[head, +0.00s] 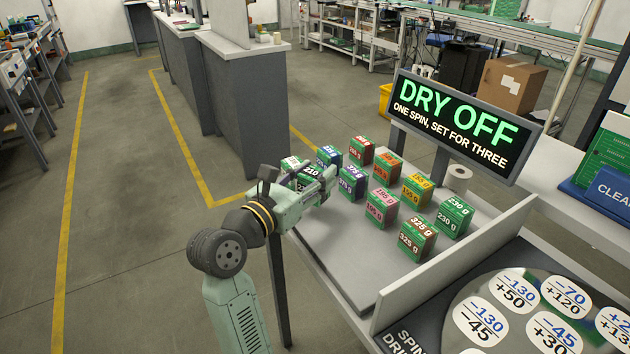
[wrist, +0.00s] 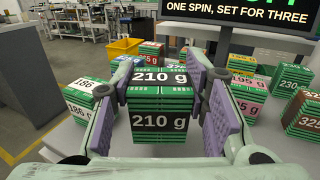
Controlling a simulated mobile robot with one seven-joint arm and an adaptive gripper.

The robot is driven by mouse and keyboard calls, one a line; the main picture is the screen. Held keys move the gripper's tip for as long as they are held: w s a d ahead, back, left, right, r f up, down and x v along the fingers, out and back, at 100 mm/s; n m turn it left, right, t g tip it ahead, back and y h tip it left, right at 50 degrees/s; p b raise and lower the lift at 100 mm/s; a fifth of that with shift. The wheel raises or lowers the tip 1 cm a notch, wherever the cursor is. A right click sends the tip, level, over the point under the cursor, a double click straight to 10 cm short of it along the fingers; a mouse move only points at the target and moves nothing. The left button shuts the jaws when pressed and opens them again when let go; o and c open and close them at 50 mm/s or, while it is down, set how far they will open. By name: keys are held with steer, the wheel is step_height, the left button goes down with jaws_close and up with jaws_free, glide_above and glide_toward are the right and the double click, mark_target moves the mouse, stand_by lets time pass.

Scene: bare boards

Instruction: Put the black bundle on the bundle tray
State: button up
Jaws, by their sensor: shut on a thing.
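The black bundle (wrist: 160,103) is a green block with a black band marked 210 g. It stands between the two purple pads of my gripper (wrist: 163,85) in the wrist view, and the gripper is shut on it. In the head view my gripper (head: 318,186) is at the left edge of a grey board (head: 345,262), with the black bundle (head: 311,171) partly hidden behind it. I cannot tell if the bundle touches the board. No label marks a bundle tray; the grey board carries the other bundles.
A low wall (head: 455,262) separates the board from a round dial (head: 540,315). A DRY OFF sign (head: 462,118) stands behind.

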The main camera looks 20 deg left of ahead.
steer(key=shift+w+r, duration=0.1)
steer(key=shift+w, duration=0.3)
steer(key=f, duration=0.2)
steer(key=f+p, duration=0.1)
steer(key=shift+w+f, duration=0.15)
steer(key=shift+w, duration=0.15)
steer(key=shift+f, duration=0.2)
steer(key=shift+f, duration=0.2)
steer(key=o, duration=1.4)
steer(key=shift+c, duration=0.2)
steer(key=shift+r, duration=0.1)
